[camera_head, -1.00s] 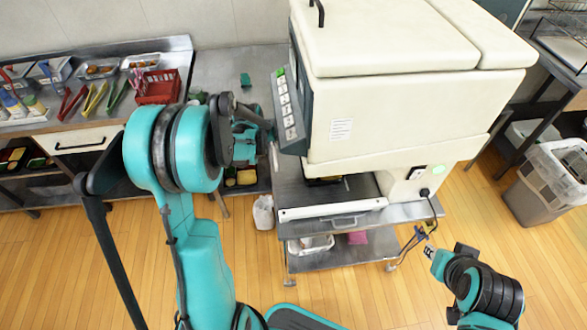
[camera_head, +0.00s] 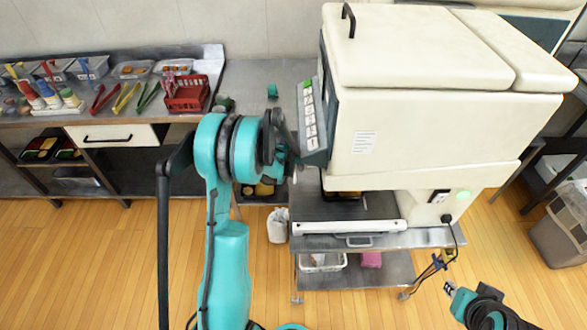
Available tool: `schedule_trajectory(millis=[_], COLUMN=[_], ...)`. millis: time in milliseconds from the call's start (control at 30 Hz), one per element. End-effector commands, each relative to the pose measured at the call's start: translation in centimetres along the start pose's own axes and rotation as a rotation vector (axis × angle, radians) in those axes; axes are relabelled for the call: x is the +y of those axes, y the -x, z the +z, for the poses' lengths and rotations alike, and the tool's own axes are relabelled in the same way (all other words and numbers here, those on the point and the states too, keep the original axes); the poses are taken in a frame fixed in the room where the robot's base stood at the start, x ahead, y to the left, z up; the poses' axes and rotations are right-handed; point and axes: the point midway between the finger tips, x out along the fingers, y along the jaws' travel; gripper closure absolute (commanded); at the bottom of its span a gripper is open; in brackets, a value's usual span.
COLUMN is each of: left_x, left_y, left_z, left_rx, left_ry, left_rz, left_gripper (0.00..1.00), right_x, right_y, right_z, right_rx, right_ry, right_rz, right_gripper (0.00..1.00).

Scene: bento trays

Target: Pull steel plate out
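The steel plate (camera_head: 365,208) lies under the cream machine (camera_head: 425,120), on the top of a steel cart. A white bar (camera_head: 350,228) and a grey handle (camera_head: 358,240) run along its front edge. A dark tray with food (camera_head: 342,194) shows at the back of the plate, partly under the machine. My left gripper (camera_head: 287,163) is left of the plate, beside the machine's button panel; my own arm mostly hides it, so its fingers cannot be made out. My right gripper (camera_head: 449,287) is low at the right, in front of the cart's right end, clear of the plate; its fingers are too small to read.
The cart's lower shelf (camera_head: 385,268) holds a white basket (camera_head: 322,262) and a pink item (camera_head: 371,259). A power cable hangs at the cart's right. A counter with tongs and a red basket (camera_head: 187,94) is at the left. The wooden floor before the cart is clear.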

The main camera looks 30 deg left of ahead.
Motion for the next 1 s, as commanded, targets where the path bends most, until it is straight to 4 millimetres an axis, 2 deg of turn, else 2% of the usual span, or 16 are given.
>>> schedule_trajectory(millis=[67, 200, 467, 667, 867, 1000], left_x=[0.0, 0.0, -0.1, -1.5, -5.3, -9.0], left_y=[0.0, 0.0, 0.1, 0.3, 0.9, 1.6], left_z=[0.0, 0.0, 0.0, -0.1, -0.4, -0.7], left_rx=[0.0, 0.0, 0.0, 0.001, 0.002, 0.001], left_ry=[0.0, 0.0, 0.0, 0.003, 0.005, 0.007], left_rz=[0.0, 0.0, 0.0, -0.001, -0.003, -0.004], left_gripper=[0.68, 1.0, 1.0, 1.0, 1.0, 1.0], right_x=[0.0, 0.0, 0.0, 0.0, 0.0, 0.0], right_y=[0.0, 0.0, 0.0, -0.1, -0.4, -0.7], right_z=[0.0, 0.0, 0.0, 0.1, 0.3, 0.5], right_rx=[0.0, 0.0, 0.0, 0.0, 0.0, 0.0], right_ry=[0.0, 0.0, 0.0, 0.0, 0.0, 0.0], right_rz=[0.0, 0.0, 0.0, 0.0, 0.0, 0.0], right_gripper=[0.74, 0.74, 0.74, 0.74, 0.74, 0.74])
